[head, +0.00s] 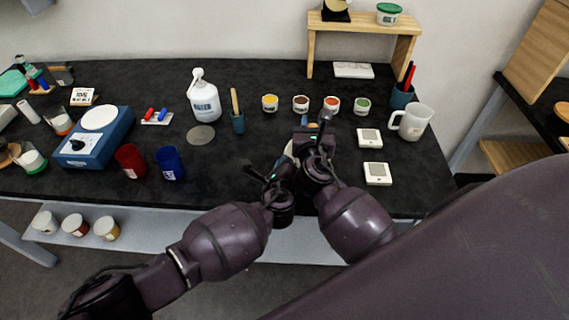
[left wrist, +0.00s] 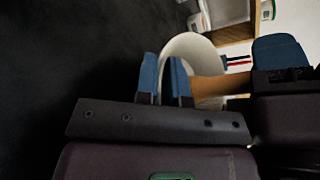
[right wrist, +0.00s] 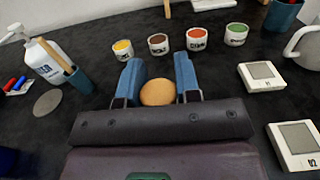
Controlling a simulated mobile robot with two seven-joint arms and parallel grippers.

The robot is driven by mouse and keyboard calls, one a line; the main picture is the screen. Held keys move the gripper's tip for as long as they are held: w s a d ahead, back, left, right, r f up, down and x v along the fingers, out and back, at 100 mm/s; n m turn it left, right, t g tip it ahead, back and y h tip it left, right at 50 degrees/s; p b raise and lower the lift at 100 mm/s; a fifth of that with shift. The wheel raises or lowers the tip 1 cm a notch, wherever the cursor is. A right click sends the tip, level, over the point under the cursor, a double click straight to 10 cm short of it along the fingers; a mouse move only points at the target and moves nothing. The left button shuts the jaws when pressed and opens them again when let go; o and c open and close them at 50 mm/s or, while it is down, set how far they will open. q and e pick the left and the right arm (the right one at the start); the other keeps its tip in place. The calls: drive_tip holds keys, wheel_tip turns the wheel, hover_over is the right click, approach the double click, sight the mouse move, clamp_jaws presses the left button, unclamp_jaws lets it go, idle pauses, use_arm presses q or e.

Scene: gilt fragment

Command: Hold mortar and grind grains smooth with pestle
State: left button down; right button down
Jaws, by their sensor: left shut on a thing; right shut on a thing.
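The white mortar (left wrist: 190,48) shows in the left wrist view, its rim passing between the blue fingertips of my left gripper (left wrist: 165,78), which is shut on its wall. In the head view my arms hide nearly all of the mortar. The wooden pestle (left wrist: 208,88) reaches into the mortar's opening in the left wrist view. My right gripper (right wrist: 158,80) is shut on the pestle, whose round tan end (right wrist: 157,93) shows between its blue fingers. The grains and the inside of the mortar are hidden.
Several small tubs (head: 301,103) stand behind my grippers. Two white square devices (head: 377,173) and a white jug (head: 411,122) are to the right. A white bottle (head: 204,101), a blue cup (head: 169,163) and a red cup (head: 130,160) are to the left.

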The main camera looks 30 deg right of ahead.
use_arm(q)
drive_tip(key=shift+a, duration=0.1)
use_arm(e)
drive_tip(key=shift+w+a+r, duration=0.15)
drive_tip(key=shift+a+r, duration=0.1)
drive_tip(key=shift+r, duration=0.35)
drive_tip(key=shift+w+a+r, duration=0.15)
drive_tip(key=shift+a+r, duration=0.1)
drive_tip(key=shift+r, duration=0.35)
use_arm(q)
drive_tip(key=c, duration=1.1)
unclamp_jaws()
drive_tip(key=shift+c, duration=0.2)
